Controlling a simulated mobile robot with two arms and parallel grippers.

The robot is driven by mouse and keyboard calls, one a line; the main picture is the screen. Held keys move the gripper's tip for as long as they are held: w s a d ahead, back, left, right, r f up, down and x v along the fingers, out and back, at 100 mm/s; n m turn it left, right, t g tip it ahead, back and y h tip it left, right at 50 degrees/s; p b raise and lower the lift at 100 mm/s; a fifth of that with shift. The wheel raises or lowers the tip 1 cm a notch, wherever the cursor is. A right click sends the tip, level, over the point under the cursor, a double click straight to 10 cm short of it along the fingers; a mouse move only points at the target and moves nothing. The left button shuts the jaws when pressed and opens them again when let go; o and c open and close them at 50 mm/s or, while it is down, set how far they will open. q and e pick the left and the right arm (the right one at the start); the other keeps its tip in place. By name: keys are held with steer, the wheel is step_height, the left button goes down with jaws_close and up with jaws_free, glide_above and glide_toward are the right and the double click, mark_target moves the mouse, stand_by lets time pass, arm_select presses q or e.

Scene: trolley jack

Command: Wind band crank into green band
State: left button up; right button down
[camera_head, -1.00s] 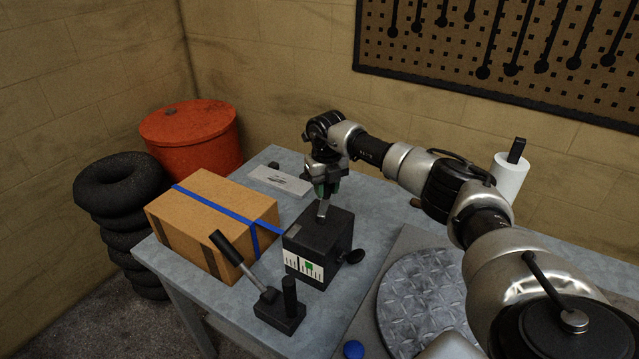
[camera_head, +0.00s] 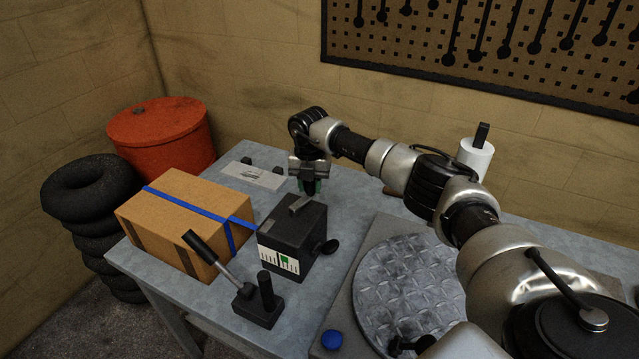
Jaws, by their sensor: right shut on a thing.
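The black crank box (camera_head: 285,240) stands on the bench. Its front has a white scale with a green band (camera_head: 285,261) and dark marks; I cannot tell exactly where a pointer stands against the green. A short grey crank arm (camera_head: 300,205) lies across the box top, slanting back to the right. My right gripper (camera_head: 309,188) points down behind the top's rear edge, at the arm's far end. It is shut on the crank's grip, which its fingers mostly hide. My left gripper is not in view.
A cardboard box (camera_head: 180,215) with blue straps stands close left. A lever on a black base (camera_head: 258,310) is in front, and a black knob (camera_head: 327,247) juts from the crank box's right side. A round metal plate (camera_head: 410,290) lies right. A blue button (camera_head: 332,339) is near the front.

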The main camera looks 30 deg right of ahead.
stand_by(0.4)
steer(key=c, duration=0.8)
jaws_free()
steer(key=shift+s, duration=0.1)
steer(key=shift+c, duration=0.2)
step_height(320, 180, up, 11)
steer(key=shift+f+b, duration=0.1)
steer(key=shift+b, duration=1.15)
